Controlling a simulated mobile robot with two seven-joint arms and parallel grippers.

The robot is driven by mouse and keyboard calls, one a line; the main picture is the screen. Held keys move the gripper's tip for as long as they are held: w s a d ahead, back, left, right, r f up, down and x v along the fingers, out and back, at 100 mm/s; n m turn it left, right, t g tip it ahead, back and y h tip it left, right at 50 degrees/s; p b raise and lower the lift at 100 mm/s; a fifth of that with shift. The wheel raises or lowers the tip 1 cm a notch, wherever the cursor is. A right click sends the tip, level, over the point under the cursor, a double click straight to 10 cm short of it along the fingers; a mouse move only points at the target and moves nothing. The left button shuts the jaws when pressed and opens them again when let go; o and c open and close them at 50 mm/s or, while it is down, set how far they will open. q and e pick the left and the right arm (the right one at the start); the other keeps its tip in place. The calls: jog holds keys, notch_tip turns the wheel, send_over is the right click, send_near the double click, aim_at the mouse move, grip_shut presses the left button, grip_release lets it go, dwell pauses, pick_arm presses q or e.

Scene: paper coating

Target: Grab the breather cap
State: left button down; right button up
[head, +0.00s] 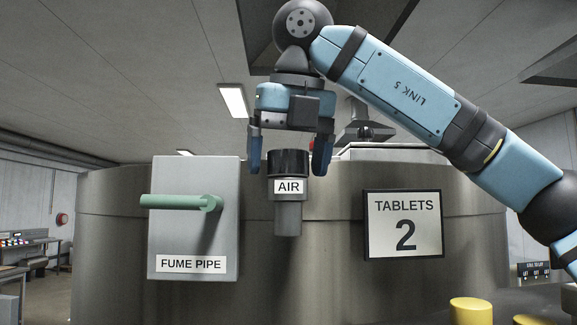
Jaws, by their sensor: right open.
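The breather cap (289,161) is a black round cap on top of a short grey pipe (288,218) with a white "AIR" label (288,187). It stands upright in front of the large metal drum. My right gripper (288,168) points down over the cap, with its blue fingers spread. One finger is to the left of the cap and one to the right, with a visible gap on each side. Whether the fingers are at the same depth as the cap is hard to tell. My left gripper is not in view.
A grey "FUME PIPE" box (193,240) with a green handle (180,202) is at the left. A "TABLETS 2" sign (404,224) is on the drum (330,270) at the right. Yellow posts (471,312) stand at the lower right. A control desk (18,243) is far left.

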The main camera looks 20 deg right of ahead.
jog(key=shift+s+a, duration=0.1)
jog(key=shift+s, duration=0.1)
jog(key=shift+r, duration=0.1)
jog(key=c, duration=1)
